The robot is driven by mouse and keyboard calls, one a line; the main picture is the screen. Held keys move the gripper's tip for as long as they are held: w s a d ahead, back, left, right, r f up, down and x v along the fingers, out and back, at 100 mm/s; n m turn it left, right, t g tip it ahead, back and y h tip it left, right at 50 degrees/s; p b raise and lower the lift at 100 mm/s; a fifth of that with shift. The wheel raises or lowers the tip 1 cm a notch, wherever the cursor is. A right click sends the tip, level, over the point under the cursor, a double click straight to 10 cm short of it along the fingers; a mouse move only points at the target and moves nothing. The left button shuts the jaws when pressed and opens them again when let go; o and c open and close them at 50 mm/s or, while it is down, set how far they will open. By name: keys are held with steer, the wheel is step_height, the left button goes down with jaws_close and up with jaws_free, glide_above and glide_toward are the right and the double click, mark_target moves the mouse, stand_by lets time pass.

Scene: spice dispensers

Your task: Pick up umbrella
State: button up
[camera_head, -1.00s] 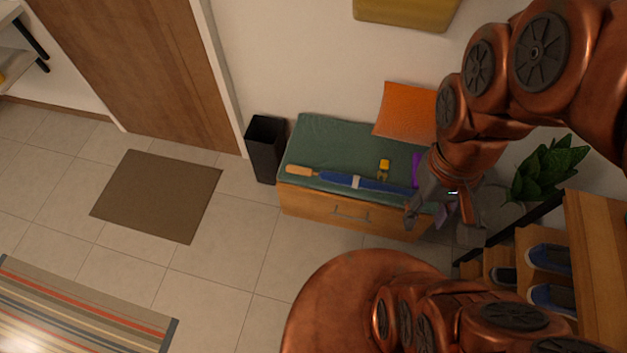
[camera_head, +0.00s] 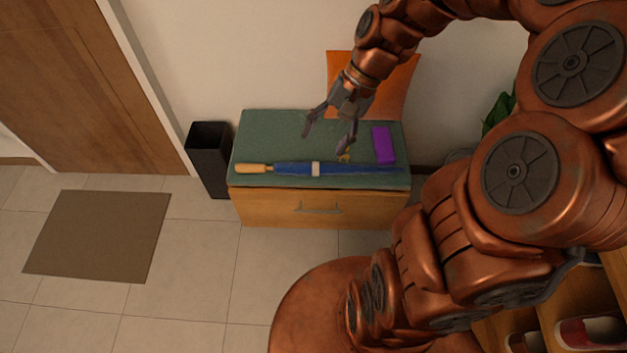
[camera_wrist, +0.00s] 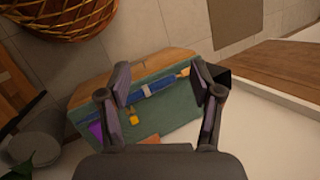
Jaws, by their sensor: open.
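The blue umbrella (camera_head: 290,169) lies lengthwise along the front of the green bench cushion (camera_head: 265,130), its tan wooden handle at the left and a pale band near its middle. In the wrist view the umbrella (camera_wrist: 160,87) runs across between the fingers, farther off. My gripper (camera_head: 328,142) is open and empty, above the cushion and apart from the umbrella. In the wrist view my gripper (camera_wrist: 160,100) has its fingers spread wide, and they hide parts of the bench.
A purple box (camera_head: 383,146) and a small yellow object (camera_head: 344,156) are on the cushion. An orange pillow (camera_head: 400,85) leans at the wall behind. A black bin (camera_head: 209,158) stands left of the bench. A wicker basket (camera_wrist: 60,15) shows in the wrist view.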

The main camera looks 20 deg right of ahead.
steer(key=w+d+f+m+t+y+b, duration=0.2)
steer(key=w+d+f+m+b, duration=0.35)
steer(key=f, duration=0.55)
steer(key=m+t+b, duration=0.4)
steer(key=m+b, duration=0.4)
steer(key=b, duration=0.4)
glide_toward(366, 167)
steer(key=x, duration=0.3)
steer(key=shift+w+r, duration=0.1)
steer(key=shift+f, duration=0.3)
steer(key=shift+b+x, duration=1.15)
steer(key=shift+x, duration=2.5)
steer(key=shift+r, duration=0.1)
steer(key=shift+c, duration=0.3)
jaws_close()
